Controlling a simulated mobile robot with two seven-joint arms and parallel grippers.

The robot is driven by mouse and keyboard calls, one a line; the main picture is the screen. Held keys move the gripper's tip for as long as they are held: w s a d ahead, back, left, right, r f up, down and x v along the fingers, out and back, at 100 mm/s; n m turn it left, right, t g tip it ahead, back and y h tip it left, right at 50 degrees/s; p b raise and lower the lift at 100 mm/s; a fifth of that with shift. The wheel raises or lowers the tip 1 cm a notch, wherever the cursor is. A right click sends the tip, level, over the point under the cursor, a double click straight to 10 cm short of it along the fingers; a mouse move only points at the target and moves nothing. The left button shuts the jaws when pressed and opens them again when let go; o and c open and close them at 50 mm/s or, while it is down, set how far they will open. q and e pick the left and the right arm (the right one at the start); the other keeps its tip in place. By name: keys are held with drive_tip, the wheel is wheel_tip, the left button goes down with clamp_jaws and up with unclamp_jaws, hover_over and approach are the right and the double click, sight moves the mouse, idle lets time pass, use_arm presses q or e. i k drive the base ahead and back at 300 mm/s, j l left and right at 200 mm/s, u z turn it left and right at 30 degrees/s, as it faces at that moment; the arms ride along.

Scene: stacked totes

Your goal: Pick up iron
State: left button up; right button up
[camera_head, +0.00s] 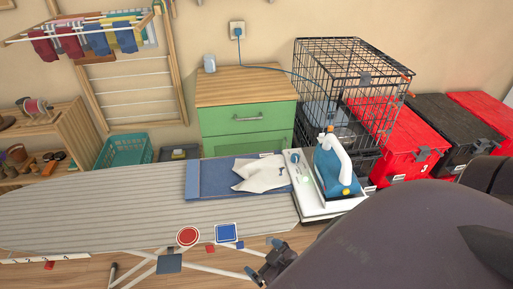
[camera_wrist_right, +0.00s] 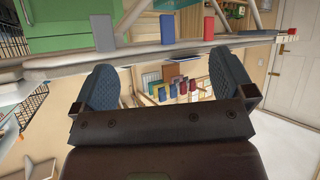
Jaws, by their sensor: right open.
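The iron (camera_head: 338,168), blue and white with a pale handle, stands on the light rest plate (camera_head: 318,207) at the right end of the ironing board (camera_head: 90,210). My right gripper (camera_head: 262,258) is below and left of the iron in the head view, near the board's front edge and apart from the iron. In the right wrist view the right gripper (camera_wrist_right: 160,80) has its two blue-grey finger pads spread wide with nothing between them. The iron is not clearly visible there. My left gripper is in neither view.
A folded blue cloth with a white garment (camera_head: 262,174) lies on the board left of the iron. A wire crate (camera_head: 345,75) and red and black totes (camera_head: 405,150) stand behind and right. A green cabinet (camera_head: 247,120) is behind. The board's left part is clear.

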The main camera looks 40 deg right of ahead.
sight(332, 166)
drive_tip(key=z, duration=1.95)
drive_tip(key=k, duration=0.45)
drive_tip(key=u, duration=0.35)
drive_tip(key=k+u, duration=0.15)
drive_tip(key=u, duration=0.2)
drive_tip(key=j+u, duration=0.1)
drive_tip(key=u, duration=0.2)
drive_tip(key=l+u, duration=0.1)
drive_tip(key=u, duration=0.25)
drive_tip(key=l+u, duration=0.1)
drive_tip(key=u, duration=0.25)
drive_tip(key=l+u, duration=0.1)
drive_tip(key=u, duration=0.25)
drive_tip(key=k+l, duration=0.1)
drive_tip(key=l, duration=0.45)
drive_tip(key=k+l, duration=0.1)
drive_tip(key=l, duration=0.5)
drive_tip(key=k+l, duration=0.1)
drive_tip(key=l, duration=0.45)
